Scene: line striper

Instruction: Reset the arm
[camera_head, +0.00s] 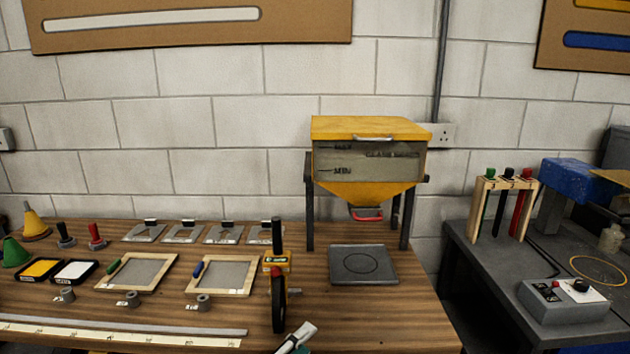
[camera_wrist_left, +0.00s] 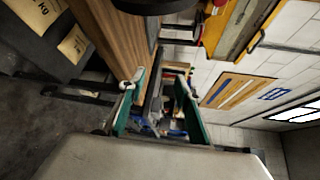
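My left gripper (camera_head: 297,339) shows at the bottom edge of the head view, just in front of the wooden table's front edge. Only a pale finger part with some green is visible there. In the left wrist view, its two green-padded fingers (camera_wrist_left: 158,84) stand apart with nothing held between them. A black-wheeled tool with a yellow body (camera_head: 278,270) stands upright on the table just behind the gripper, apart from it as far as I can tell. My right gripper is in neither view.
A yellow hopper (camera_head: 370,160) stands on dark legs over a grey plate (camera_head: 363,265). Framed screens (camera_head: 138,272), stamps, ink pads and a long ruler (camera_head: 120,338) fill the table's left. A grey bench at right holds a tube rack (camera_head: 483,225) and control box (camera_head: 562,310). Sacks (camera_wrist_left: 75,45) lie low.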

